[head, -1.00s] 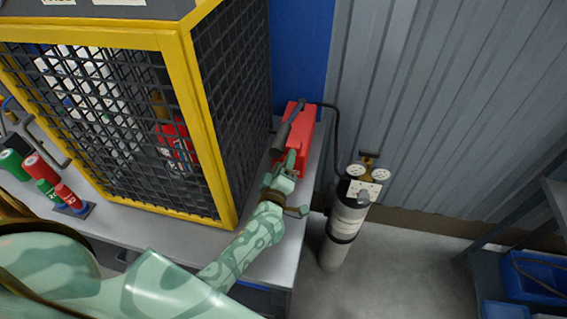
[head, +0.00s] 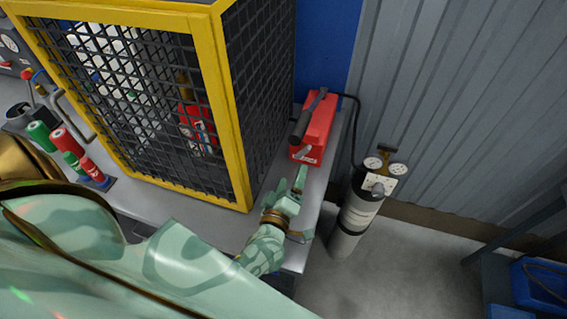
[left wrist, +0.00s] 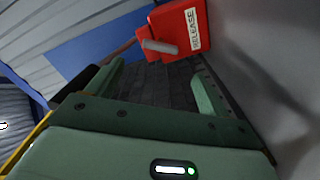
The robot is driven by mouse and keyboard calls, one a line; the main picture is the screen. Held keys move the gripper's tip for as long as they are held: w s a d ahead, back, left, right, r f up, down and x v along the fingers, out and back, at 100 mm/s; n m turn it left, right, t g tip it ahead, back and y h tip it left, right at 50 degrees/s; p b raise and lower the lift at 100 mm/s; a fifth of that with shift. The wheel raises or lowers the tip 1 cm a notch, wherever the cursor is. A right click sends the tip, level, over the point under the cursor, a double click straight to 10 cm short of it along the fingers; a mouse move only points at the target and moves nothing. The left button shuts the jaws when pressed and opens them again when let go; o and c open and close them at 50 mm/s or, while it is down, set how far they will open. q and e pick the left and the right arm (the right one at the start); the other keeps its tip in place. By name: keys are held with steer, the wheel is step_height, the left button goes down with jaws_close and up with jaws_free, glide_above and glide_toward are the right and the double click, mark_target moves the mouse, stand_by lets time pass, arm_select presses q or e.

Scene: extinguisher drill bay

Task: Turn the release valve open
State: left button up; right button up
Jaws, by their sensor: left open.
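The release valve is a red box (head: 318,122) on the right end of the grey bench, with a dark grip along its top. A short grey lever (head: 302,152) sticks out of its near face. In the left wrist view the red box (left wrist: 182,22) carries a white RELEASE label, and the lever (left wrist: 160,46) lies nearly level. My left gripper (head: 306,204) is open and empty, just in front of the box. In the left wrist view its spread fingers (left wrist: 158,76) face the box, with the lever beyond them, apart from both. My right gripper is not in view.
A yellow-framed mesh cage (head: 232,110) stands close left of the box. A gas cylinder (head: 354,215) with gauges stands on the floor right of the bench, joined to the box by a black hose (head: 355,125). Red and green canisters (head: 67,142) stand at left.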

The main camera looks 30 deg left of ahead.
arm_select(q)
steer(key=v, duration=0.6)
steer(key=shift+s, duration=0.15)
